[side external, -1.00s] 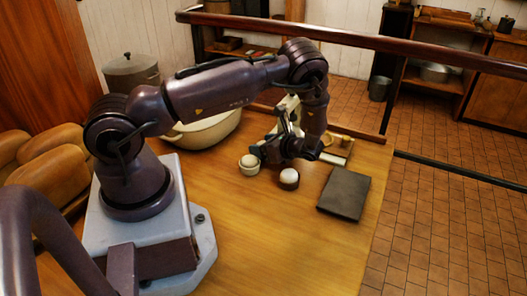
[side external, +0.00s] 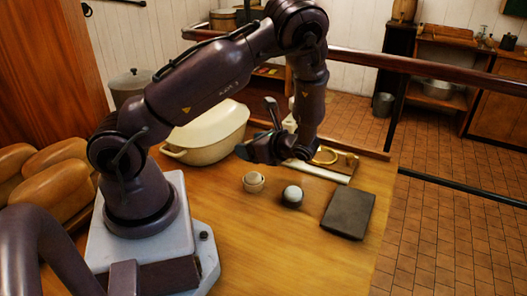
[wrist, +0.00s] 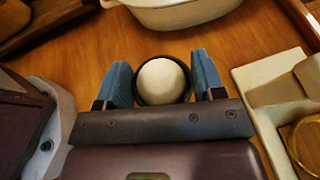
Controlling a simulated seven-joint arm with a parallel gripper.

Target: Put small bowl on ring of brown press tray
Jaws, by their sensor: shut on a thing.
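My gripper (side external: 256,150) is raised above the table, in front of the big cream pot and left of the brown press tray. In the wrist view its two blue fingers are on either side of a small round bowl (wrist: 163,82) with a dark rim and a pale middle. The side view does not show this bowl clearly. The brown press tray (side external: 346,168) lies at the back right, with a brass ring (side external: 325,156) and a cream bar, partly behind my arm. The ring also shows at the right edge of the wrist view (wrist: 306,145).
The cream pot (side external: 208,135) stands behind. The table front is clear.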

